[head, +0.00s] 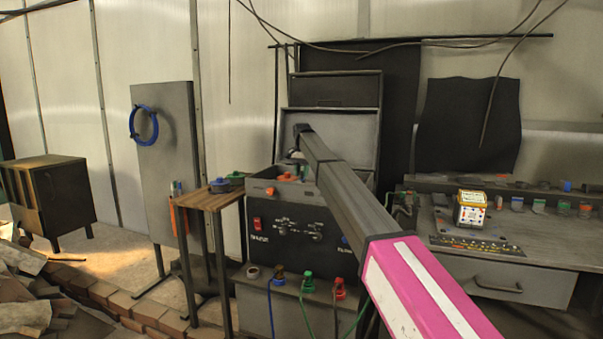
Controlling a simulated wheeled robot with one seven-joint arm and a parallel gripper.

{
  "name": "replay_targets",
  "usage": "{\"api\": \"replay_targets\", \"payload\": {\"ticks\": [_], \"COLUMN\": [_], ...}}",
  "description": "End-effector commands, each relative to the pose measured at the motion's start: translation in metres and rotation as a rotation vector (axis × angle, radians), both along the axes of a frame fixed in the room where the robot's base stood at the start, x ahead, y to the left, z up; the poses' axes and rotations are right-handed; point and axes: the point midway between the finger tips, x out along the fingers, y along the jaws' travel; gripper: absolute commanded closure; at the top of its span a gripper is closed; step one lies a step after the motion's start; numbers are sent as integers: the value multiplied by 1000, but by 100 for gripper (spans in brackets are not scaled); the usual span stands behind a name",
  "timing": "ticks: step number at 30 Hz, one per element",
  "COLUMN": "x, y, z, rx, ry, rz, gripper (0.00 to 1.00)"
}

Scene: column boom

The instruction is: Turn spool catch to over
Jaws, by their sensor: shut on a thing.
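My arm reaches from the lower right as a long dark boom with a pink and white near section. My gripper (295,155) is at its far end, small and dark, low over the open top of a black control case (290,233). It is shut on a small part there, which seems to be the spool catch. The catch is mostly hidden by the jaws and the case rim, and which way it is turned cannot be told. Orange knobs (270,191) show at the case's top edge, and a red switch (257,223) is on its front.
A small wooden table (207,198) stands left of the case. A grey bench (540,255) with a patterned cube (470,210) is at right. Coloured plugs with cables (308,282) are in front. A grey panel (160,165) holds a blue ring (143,124). Bricks lie at lower left.

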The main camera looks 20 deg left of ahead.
Motion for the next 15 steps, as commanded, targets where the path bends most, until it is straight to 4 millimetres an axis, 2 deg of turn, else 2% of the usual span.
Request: {"api": "replay_targets", "payload": {"ticks": [8, 15], "x": [0, 1], "y": [-3, -10], "z": [0, 0], "rx": [0, 1], "ry": [0, 1], "rz": [53, 208], "gripper": [93, 93]}}
